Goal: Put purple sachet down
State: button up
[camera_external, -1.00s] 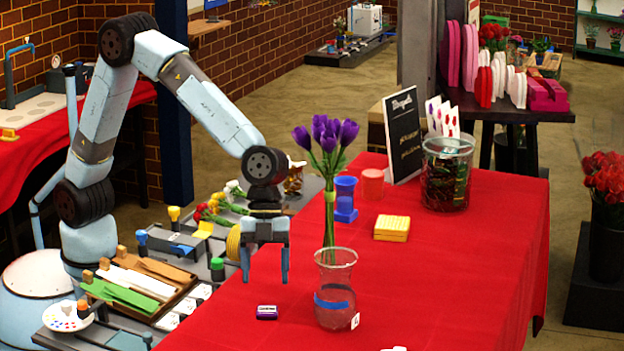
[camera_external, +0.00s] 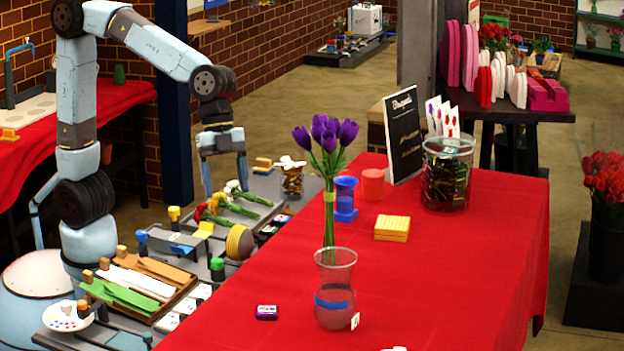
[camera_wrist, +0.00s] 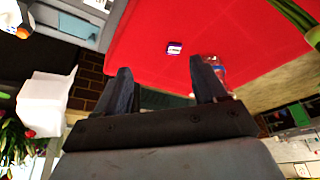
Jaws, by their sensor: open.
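The purple sachet (camera_external: 267,312) lies flat on the red tablecloth, left of the clear glass vase (camera_external: 335,290) with the blue band. It also shows in the wrist view (camera_wrist: 174,48), small and beyond the fingers, on the red cloth. My gripper (camera_external: 225,185) is open and empty, raised over the grey workbench behind and left of the red table, well apart from the sachet. Its two fingers (camera_wrist: 162,90) stand apart in the wrist view with nothing between them.
Purple tulips (camera_external: 325,135) stand upright in the glass vase. A yellow block (camera_external: 392,228), a blue cup (camera_external: 345,198) and a dark jar (camera_external: 447,172) stand farther back on the red table. Flowers and tools crowd the grey workbench (camera_external: 255,205). The cloth around the sachet is clear.

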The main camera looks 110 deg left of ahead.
jog(key=s+a+n+t+y, duration=0.1)
jog(key=s+a+n, duration=0.2)
jog(key=s, duration=0.6)
jog(key=s+a+r+n+y, duration=0.1)
jog(key=s+a+n, duration=0.2)
jog(key=s, duration=0.6)
jog(key=s+a+n+t+y, duration=0.1)
jog(key=s+a+n, duration=0.2)
jog(key=s, duration=0.6)
jog(key=shift+a+r+t, duration=0.15)
jog(key=shift+a+t, duration=0.15)
